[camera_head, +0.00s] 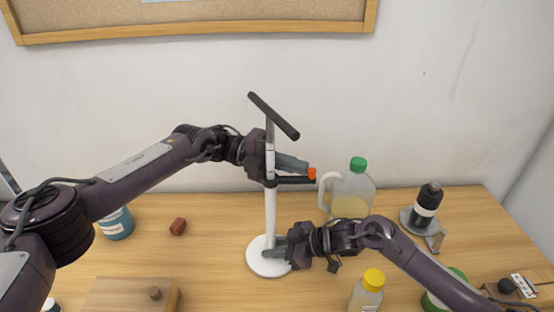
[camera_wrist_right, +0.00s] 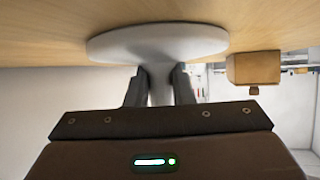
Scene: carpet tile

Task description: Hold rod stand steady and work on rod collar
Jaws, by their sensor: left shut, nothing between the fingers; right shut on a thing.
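The rod stand has a round white base (camera_head: 268,268), a white upright pole (camera_head: 270,215) and a black crossbar (camera_head: 273,115) on top. It stands upright on the table. A dark rod collar (camera_head: 290,181) with an orange tip (camera_head: 312,173) sits partway up the pole, its arm pointing right. My left gripper (camera_head: 300,165) is shut and empty just above the collar arm; whether it touches is unclear. My right gripper (camera_head: 275,251) is shut on the pole low down, just above the base. The right wrist view shows its fingers (camera_wrist_right: 160,87) on both sides of the pole.
A jug with a green cap (camera_head: 350,192) stands right of the pole. A yellow-capped bottle (camera_head: 367,292) is at the front. A black bottle (camera_head: 428,203) stands far right. A red-brown block (camera_head: 178,226), blue jar (camera_head: 117,225) and wooden box (camera_head: 125,294) are left.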

